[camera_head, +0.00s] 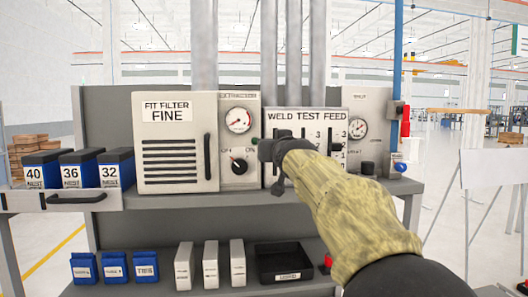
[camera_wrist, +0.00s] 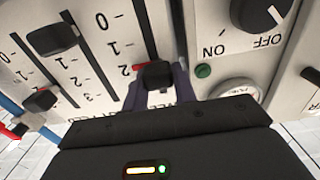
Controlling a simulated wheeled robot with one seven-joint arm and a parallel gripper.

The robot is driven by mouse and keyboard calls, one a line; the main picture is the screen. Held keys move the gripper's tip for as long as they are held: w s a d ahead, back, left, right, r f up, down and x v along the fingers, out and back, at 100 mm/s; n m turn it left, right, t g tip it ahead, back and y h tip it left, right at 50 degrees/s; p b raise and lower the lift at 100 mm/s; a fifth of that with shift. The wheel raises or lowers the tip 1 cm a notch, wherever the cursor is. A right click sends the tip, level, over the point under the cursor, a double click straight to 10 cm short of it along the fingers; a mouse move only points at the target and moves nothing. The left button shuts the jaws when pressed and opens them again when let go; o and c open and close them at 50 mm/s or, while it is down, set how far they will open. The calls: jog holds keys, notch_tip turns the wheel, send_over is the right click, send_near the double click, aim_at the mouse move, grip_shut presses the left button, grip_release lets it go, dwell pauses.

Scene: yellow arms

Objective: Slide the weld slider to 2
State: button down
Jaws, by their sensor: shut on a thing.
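The white WELD TEST FEED panel (camera_head: 308,122) stands on the grey bench, with three vertical slots. My gripper (camera_head: 277,152) is at its left slot and hides most of it in the head view. In the wrist view, my gripper's two fingers (camera_wrist: 157,92) are shut around the black weld slider knob (camera_wrist: 155,74). The knob appears beside the 2 mark, by a small red mark; its exact alignment is hard to tell. The test knob (camera_wrist: 52,39) and feed knob (camera_wrist: 40,101) stand free in the other slots.
Left of the panel is a unit with a gauge (camera_head: 238,120) and an ON/OFF dial (camera_head: 239,166). A green button (camera_wrist: 204,71) is close to my fingers. The FIT FILTER box (camera_head: 175,150) stands farther left. A black tray (camera_head: 285,277) sits on the lower shelf.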

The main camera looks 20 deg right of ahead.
jog(key=shift+r, duration=0.1)
jog(key=c, duration=1.4)
grip_release()
jog(key=s+a+b, duration=0.2)
jog(key=s+b, duration=0.6)
jog(key=s, duration=0.9)
jog(key=shift+a+b, duration=0.35)
jog(key=shift+a, duration=0.05)
